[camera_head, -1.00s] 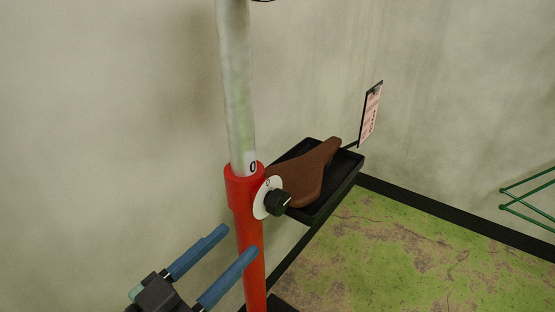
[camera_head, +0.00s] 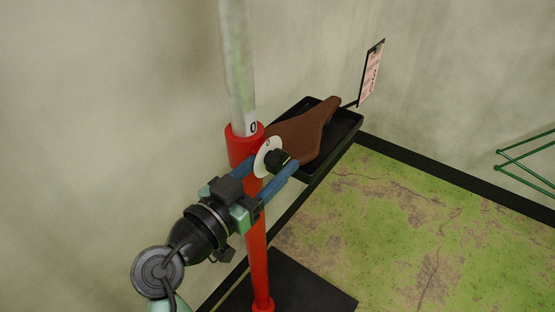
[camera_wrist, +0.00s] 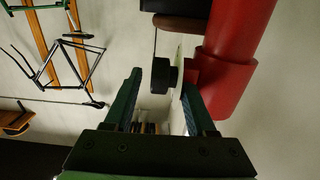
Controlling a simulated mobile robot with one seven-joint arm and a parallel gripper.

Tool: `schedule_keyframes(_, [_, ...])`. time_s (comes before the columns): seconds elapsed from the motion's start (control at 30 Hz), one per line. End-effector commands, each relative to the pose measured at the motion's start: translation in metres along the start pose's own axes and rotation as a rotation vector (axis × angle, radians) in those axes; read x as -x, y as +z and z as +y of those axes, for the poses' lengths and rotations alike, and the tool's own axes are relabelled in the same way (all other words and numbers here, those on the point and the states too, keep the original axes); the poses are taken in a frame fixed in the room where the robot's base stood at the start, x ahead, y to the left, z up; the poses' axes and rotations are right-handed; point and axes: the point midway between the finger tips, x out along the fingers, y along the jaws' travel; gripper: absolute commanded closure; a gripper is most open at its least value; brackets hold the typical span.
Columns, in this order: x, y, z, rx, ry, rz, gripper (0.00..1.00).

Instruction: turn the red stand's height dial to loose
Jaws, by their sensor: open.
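The red stand (camera_head: 257,252) is an upright red tube with a pale inner post (camera_head: 238,75) rising from its collar. The black height dial (camera_head: 277,159) sits on a round white plate (camera_head: 265,152) at the collar's side. My gripper (camera_head: 273,169) is open, its two blue fingers reaching up to the dial, one on each side of it in the head view. In the wrist view the dial (camera_wrist: 163,77) shows between and just beyond the fingertips, with the red collar (camera_wrist: 230,70) at right. I cannot tell whether the fingers touch the dial.
A black tray (camera_head: 338,140) with a brown saddle (camera_head: 301,136) stands right behind the dial. A clipboard (camera_head: 371,75) is beyond it. A green frame (camera_head: 525,164) is at far right. The stand's dark base plate (camera_head: 305,287) lies below.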

Motion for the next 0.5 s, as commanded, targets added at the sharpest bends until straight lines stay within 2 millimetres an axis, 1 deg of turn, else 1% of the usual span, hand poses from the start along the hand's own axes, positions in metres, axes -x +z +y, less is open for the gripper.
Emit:
schedule_keyframes(0.03, [-0.0057, 0.0006, 0.0004, 0.000, 0.002, -0.001, 0.44])
schedule_keyframes(0.1, [-0.0109, 0.0002, 0.0004, -0.001, 0.001, 0.000, 0.44])
schedule_keyframes(0.2, [-0.0147, 0.0000, 0.0002, 0.000, 0.001, 0.000, 0.44])
schedule_keyframes(0.47, [-0.0153, 0.0000, 0.0002, 0.000, 0.000, 0.000, 0.44])
schedule_keyframes(0.5, [-0.0152, 0.0000, 0.0002, 0.000, 0.000, 0.000, 0.51])
